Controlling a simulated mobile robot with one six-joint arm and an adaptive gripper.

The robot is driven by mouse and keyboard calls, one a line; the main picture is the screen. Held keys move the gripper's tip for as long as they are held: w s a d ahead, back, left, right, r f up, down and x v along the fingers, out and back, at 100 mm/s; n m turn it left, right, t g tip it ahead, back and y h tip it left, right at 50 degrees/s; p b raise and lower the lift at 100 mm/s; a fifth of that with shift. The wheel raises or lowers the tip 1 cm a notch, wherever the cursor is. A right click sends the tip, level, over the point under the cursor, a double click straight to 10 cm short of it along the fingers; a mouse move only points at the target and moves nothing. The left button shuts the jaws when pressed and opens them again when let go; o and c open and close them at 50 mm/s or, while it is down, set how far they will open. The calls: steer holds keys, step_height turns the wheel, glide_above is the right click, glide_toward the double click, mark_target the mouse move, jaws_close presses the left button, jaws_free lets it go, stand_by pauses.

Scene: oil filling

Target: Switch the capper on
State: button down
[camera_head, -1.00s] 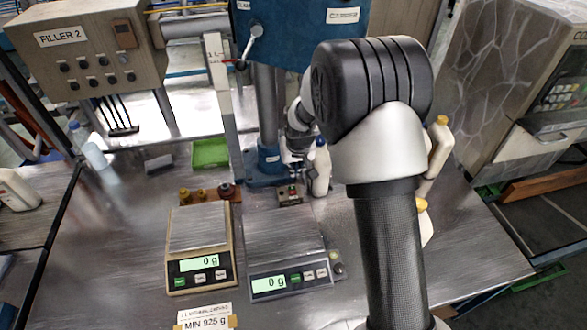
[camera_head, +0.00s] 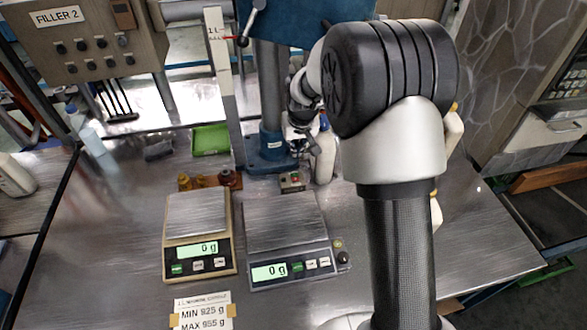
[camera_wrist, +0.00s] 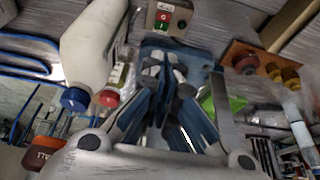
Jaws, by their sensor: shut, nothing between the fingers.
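The capper is a blue stand with a grey column (camera_head: 270,100) and a blue base (camera_head: 268,158). A small switch box (camera_head: 292,182) with green and red buttons sits on the table in front of the base. In the wrist view the switch box (camera_wrist: 168,17) is at the top centre, its green and red buttons facing the camera. My gripper (camera_wrist: 168,72) is shut and empty, with its fingertips pointing toward the box and apart from it in the picture. In the head view my gripper (camera_head: 300,138) is partly hidden by my arm, just above and behind the box.
A white bottle (camera_head: 323,155) stands right beside the switch box; it looms close at left in the wrist view (camera_wrist: 92,45). Two scales (camera_head: 198,212) (camera_head: 285,222) reading 0 g are in front. A green tray (camera_head: 210,139) and brown caps (camera_head: 207,181) lie left.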

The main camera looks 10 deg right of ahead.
mark_target(293, 174)
steer(key=b+x, duration=0.1)
steer(key=x, duration=0.3)
steer(key=b+x, duration=0.2)
steer(key=x, duration=0.3)
steer(key=b+x, duration=0.1)
steer(key=x, duration=0.4)
steer(key=shift+s+f, duration=0.1)
steer(key=shift+s, duration=0.25)
